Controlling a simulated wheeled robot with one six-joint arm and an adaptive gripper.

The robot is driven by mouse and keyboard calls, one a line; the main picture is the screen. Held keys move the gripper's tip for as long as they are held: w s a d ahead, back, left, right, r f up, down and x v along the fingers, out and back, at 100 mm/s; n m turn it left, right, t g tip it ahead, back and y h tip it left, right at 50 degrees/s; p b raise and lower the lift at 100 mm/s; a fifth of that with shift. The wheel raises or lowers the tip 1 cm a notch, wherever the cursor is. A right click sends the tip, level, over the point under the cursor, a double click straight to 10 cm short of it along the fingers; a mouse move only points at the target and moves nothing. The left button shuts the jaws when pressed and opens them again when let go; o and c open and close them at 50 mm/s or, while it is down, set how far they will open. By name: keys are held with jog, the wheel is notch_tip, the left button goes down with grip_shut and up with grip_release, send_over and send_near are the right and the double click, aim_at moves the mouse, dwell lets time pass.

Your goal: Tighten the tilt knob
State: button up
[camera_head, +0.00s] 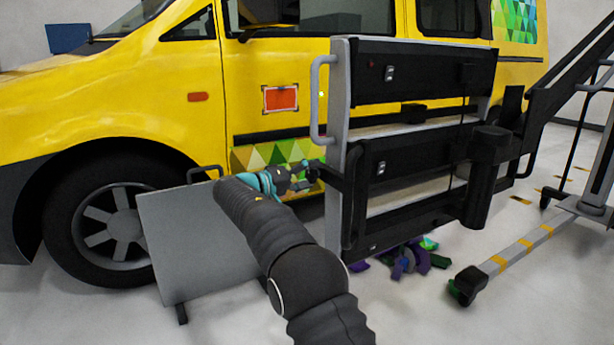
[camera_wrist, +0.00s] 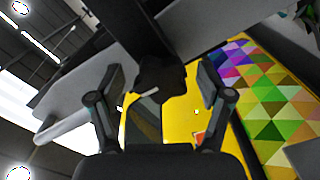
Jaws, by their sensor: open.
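The tilt knob (camera_wrist: 161,77) is a dark lobed knob with a small pale mark. In the wrist view it sits between the two fingers of my gripper (camera_wrist: 158,88), with a visible space on either side. The fingers are open, and I see no contact with the knob. In the head view my gripper (camera_head: 302,178) is at the left edge of the upright panel frame (camera_head: 338,120), near a dark arm that sticks out there. The knob is small and hard to make out in that view.
A yellow van (camera_head: 130,90) with coloured triangle graphics stands behind the frame. A grey board (camera_head: 180,250) leans near its front wheel. A grab handle (camera_head: 316,95) juts from the frame above my gripper. Coloured scraps (camera_head: 408,260) lie on the floor below. A wheeled stand (camera_head: 520,245) is at right.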

jog(key=shift+a, duration=0.1)
jog(key=v, duration=1.2)
